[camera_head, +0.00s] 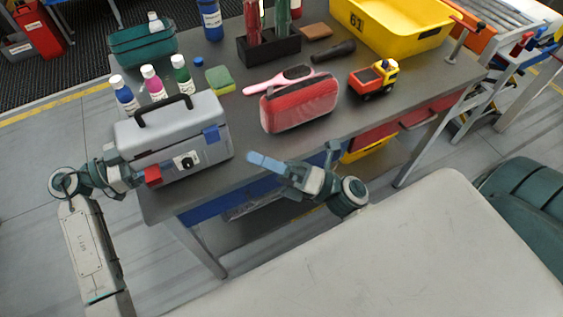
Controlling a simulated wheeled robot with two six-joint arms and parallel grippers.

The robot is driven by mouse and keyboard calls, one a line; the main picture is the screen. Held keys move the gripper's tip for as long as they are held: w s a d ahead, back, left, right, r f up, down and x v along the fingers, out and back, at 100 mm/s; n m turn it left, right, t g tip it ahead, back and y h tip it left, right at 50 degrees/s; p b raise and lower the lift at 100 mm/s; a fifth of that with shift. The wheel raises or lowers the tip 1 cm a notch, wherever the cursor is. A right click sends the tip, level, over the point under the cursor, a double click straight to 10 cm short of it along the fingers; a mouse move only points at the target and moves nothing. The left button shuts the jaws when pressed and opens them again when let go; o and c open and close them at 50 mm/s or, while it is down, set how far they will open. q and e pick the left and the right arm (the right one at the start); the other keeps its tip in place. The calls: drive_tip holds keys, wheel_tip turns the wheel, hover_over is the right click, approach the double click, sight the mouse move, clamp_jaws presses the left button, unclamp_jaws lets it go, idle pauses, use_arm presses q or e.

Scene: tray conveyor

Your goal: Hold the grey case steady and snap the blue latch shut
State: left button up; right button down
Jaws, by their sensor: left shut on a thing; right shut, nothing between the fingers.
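The grey case (208,161) stands near the front left of the table, with a black handle on its lid and a dark round fitting on its front. The blue latch (211,134) is on the upper right of its front; I cannot tell whether it is fastened. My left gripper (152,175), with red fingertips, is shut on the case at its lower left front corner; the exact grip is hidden. My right gripper (263,162), with blue fingertips, is shut and empty. It points left towards the case, apart from it, below and right of the latch.
A red case (299,105) lies right of the grey case. Several bottles (152,82) and a green sponge (219,80) stand behind. A pink brush (280,80), toy truck (374,80) and yellow bin (395,25) are farther right. The table front (255,140) between the cases is clear.

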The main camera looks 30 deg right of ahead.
drive_tip(key=shift+s+d, duration=1.4)
use_arm(q)
drive_tip(key=o, duration=1.6)
drive_tip(key=shift+c, duration=0.2)
drive_tip(key=shift+a, duration=0.1)
